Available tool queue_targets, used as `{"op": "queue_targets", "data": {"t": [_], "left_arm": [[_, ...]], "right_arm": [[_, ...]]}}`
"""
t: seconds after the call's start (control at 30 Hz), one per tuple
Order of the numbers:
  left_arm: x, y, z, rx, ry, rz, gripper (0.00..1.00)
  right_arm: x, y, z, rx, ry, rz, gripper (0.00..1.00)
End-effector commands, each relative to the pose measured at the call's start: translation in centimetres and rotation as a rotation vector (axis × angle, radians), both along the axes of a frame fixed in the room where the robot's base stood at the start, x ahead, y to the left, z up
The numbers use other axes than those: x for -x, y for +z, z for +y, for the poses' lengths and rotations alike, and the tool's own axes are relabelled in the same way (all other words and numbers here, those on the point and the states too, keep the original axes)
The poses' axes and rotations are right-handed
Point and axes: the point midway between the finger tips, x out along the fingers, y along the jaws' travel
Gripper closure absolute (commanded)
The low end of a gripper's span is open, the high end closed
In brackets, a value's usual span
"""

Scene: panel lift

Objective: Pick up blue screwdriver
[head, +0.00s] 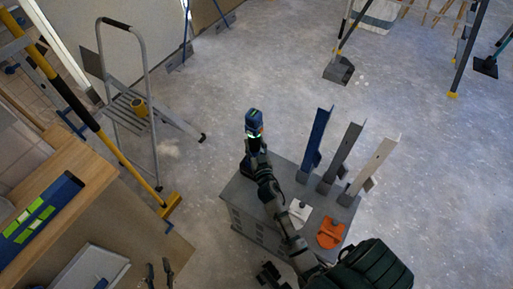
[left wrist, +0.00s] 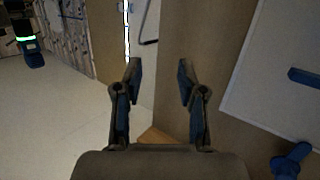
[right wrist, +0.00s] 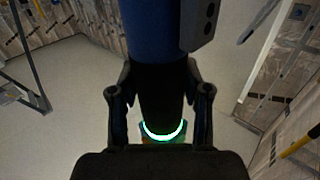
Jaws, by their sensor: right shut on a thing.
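The blue screwdriver (head: 254,122) is a power tool with a blue body, a black grip and a glowing green ring. In the head view it is at the end of my right arm, above the left end of a grey cabinet. In the right wrist view its blue body (right wrist: 158,28) is at the top. The black grip passes between the fingers of my right gripper (right wrist: 160,95), which is shut on it. The screwdriver also shows small in the left wrist view (left wrist: 30,45). My left gripper (head: 158,272) is open and empty at the bottom left of the head view; its spread fingers show in its wrist view (left wrist: 160,85).
The grey cabinet (head: 250,226) carries upright blue (head: 316,140), grey (head: 341,158) and white (head: 374,168) brackets, plus an orange item (head: 330,233). A wooden bench (head: 72,170) is at left. A stepladder (head: 128,105) stands behind it.

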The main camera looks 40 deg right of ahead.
Motion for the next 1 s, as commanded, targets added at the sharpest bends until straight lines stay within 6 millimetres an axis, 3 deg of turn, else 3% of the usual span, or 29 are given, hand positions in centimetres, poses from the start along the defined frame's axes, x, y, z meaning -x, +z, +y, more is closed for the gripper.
{"op": "queue_targets", "data": {"t": [0.03, 0.47, 0.77, 1.0], "left_arm": [[0.0, 0.0, 0.0, 0.004, 0.003, 0.0, 0.6], [-0.4, 0.3, 0.4, -0.017, 0.003, 0.007, 0.6], [1.4, -2.5, 1.4, -0.075, 0.009, 0.215, 0.6], [4.1, -5.0, 2.6, -0.13, 0.015, 0.431, 0.6]], "right_arm": [[0.0, -0.1, -0.7, -0.002, -0.015, 0.005, 1.0], [-0.2, 0.7, -0.8, -0.001, -0.011, -0.003, 1.0], [0.0, 3.5, -0.7, 0.004, -0.013, -0.01, 1.0], [0.2, 6.2, -0.7, 0.004, -0.013, -0.011, 1.0]]}}
